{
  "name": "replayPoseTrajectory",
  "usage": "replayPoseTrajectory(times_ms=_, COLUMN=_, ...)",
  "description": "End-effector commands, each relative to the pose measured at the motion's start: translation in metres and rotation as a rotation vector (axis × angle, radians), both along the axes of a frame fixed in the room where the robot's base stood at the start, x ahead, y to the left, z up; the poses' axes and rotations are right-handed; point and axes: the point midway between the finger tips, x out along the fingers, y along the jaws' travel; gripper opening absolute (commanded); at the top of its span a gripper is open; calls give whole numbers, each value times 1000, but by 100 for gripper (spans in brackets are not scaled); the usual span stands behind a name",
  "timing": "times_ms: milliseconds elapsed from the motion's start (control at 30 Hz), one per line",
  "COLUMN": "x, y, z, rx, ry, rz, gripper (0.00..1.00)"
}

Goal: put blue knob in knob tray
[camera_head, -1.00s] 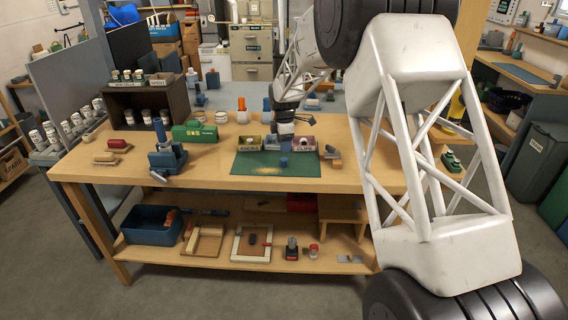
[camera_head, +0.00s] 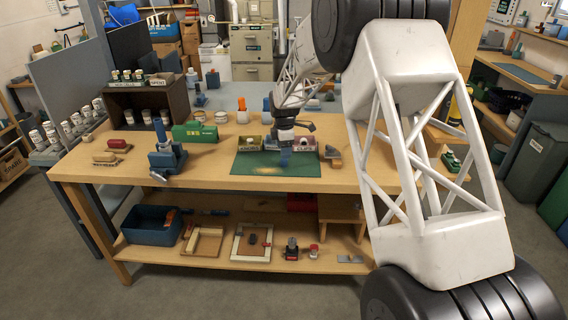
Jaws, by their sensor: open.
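The small blue knob (camera_head: 284,161) stands on the green mat (camera_head: 252,169) near the front of the workbench, partly covered by my gripper. My gripper (camera_head: 286,152) points down over the knob with its jaws open. I cannot tell whether the fingers touch it. Behind the mat is a row of small labelled trays: a yellowish one at left (camera_head: 252,143) and a pink one at right (camera_head: 305,145). Their labels are too small to read surely, so I cannot tell which is the knob tray.
A blue vise-like tool (camera_head: 166,158) stands on the bench left of the mat. A green box (camera_head: 195,133) and orange-topped bottle (camera_head: 242,108) are further back. A small wooden and metal tool (camera_head: 333,158) lies right of the mat.

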Motion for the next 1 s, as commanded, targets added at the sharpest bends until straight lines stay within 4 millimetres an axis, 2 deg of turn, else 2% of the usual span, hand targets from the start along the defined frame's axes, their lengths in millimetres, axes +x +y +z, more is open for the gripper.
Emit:
replayPoseTrajectory(times_ms=167, x=0, y=-1, z=-9, rx=0, ry=1, rz=0, gripper=61)
replayPoseTrajectory(times_ms=533, x=-1, y=-3, z=-47, rx=-1, ry=2, rz=0, gripper=61)
replayPoseTrajectory(times_ms=1000, x=0, y=-3, z=-52, rx=0, ry=0, rz=0, gripper=61)
